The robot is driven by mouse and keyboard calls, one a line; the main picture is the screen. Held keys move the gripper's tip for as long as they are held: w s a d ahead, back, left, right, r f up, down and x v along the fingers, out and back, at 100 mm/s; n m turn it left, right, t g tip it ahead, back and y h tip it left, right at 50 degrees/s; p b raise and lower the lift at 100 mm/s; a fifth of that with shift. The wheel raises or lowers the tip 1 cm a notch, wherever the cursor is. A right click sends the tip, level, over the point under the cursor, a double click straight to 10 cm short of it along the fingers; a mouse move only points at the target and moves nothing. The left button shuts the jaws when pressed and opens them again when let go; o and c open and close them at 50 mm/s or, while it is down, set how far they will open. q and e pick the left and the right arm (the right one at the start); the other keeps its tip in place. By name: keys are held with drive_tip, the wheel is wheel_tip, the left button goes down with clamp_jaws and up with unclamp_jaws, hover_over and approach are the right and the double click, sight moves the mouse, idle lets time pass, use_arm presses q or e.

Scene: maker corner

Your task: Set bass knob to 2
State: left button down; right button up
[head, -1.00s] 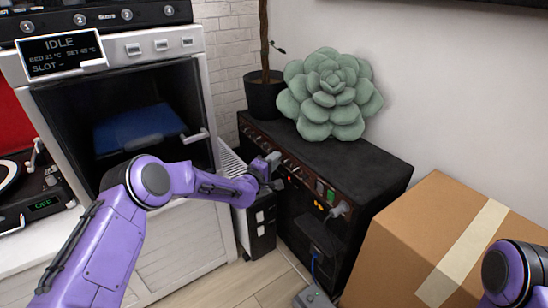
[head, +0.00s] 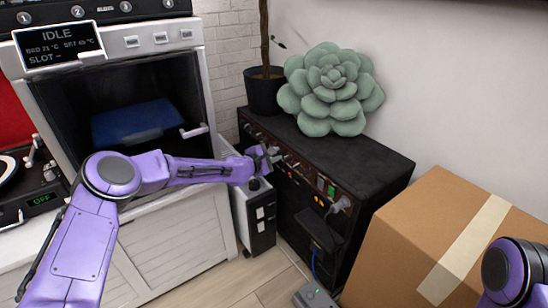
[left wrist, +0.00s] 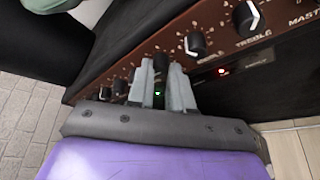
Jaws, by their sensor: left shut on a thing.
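The black amplifier (head: 345,165) stands against the wall, with a brown knob panel along its front top edge. My left gripper (head: 268,157) reaches this panel from the left. In the left wrist view, its grey fingers (left wrist: 162,92) are shut on a dark knob (left wrist: 161,62), whose label and pointer I cannot read. This knob is beside the middle knob (left wrist: 196,43), in the place of the bass knob. The treble knob (left wrist: 246,17) is further right. My right gripper is out of view; only a purple arm part shows at the right edge.
A green succulent plush (head: 330,92) and a plant pot (head: 265,92) sit on the amplifier. A cardboard box (head: 415,225) stands in front of it at right. A white cabinet with an open-fronted machine (head: 190,75) stands at left. A pedal (head: 315,297) lies on the floor.

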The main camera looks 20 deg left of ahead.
use_arm(q)
drive_tip(key=shift+f, duration=0.1)
idle(0.4)
drive_tip(key=c, duration=1)
unclamp_jaws()
drive_tip(key=shift+c, duration=0.2)
drive_tip(key=p+v, duration=0.3)
drive_tip(key=v, duration=0.7)
drive_tip(key=shift+s+p, duration=0.3)
drive_tip(key=shift+p, duration=0.1)
drive_tip(key=shift+a, duration=0.15)
